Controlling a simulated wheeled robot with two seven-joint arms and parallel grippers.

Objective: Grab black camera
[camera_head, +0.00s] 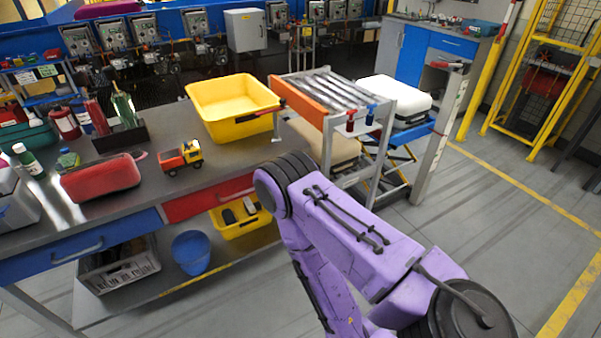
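I cannot make out a black camera for certain. Small dark items (229,216) lie in a low yellow bin (243,229) on the shelf under the workbench, too small to identify. My purple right arm comes in from the lower right, bends near the middle of the view and runs down out of the picture at the bottom. Its gripper is out of view, and it hides part of the floor and the bench's right end. My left arm and gripper are not in view.
The workbench (215,160) holds a yellow tub (233,123), a red case (101,178), a toy truck (181,157) and bottles. A roller conveyor (331,88) and white case (396,98) stand beyond. A blue bucket (191,252) and grey crate (118,269) are below. Floor at right is clear.

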